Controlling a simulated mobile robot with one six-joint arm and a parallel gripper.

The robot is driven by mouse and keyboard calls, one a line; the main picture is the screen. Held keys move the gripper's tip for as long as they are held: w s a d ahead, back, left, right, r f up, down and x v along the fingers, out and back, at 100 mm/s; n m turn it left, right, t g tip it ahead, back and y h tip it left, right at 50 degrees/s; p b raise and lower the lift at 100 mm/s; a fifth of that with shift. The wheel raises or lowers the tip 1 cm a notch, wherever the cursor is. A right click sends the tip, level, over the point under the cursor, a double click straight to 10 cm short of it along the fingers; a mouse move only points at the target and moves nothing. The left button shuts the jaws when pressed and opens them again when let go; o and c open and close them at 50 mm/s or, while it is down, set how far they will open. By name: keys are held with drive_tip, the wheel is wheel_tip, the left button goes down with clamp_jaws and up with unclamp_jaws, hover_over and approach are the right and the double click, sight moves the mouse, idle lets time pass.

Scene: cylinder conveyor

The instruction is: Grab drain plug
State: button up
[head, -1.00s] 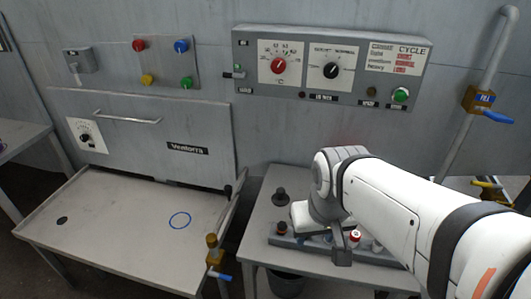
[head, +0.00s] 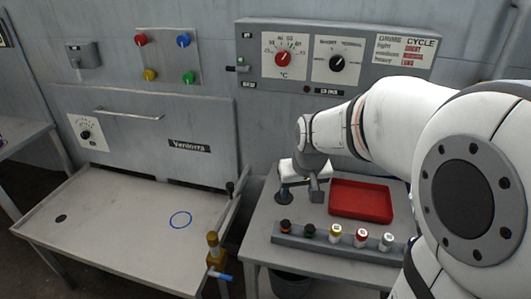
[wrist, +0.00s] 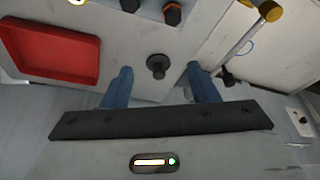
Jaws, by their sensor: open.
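The drain plug, a dark round piece with a raised knob, shows in the wrist view (wrist: 158,66) on the grey side table. In the head view my gripper partly hides it near the table's left edge. My gripper (wrist: 160,82) is open and empty, its two blue fingers pointing at the table. In the wrist view the plug lies between the fingers' lines, slightly beyond the tips; I cannot tell the height gap. A dark round drain hole (head: 61,219) is at the left of the large grey basin table (head: 120,225).
A red tray (head: 360,201) lies right of my gripper. A grey rack (head: 325,248) with several capped bottles stands in front. A brass valve with a blue handle (head: 219,276) is at the basin's right corner. A blue ring (head: 180,220) marks the basin's otherwise clear surface.

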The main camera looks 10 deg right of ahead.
drive_tip(key=shift+t, duration=0.4)
drive_tip(key=w+f+b, duration=0.2)
drive_tip(key=w+f, duration=1.3)
drive_tip(key=w, duration=0.1)
drive_tip(key=shift+f, duration=0.4)
drive_tip(key=shift+c, duration=0.4)
drive_tip(key=shift+s, duration=0.15)
clamp_jaws()
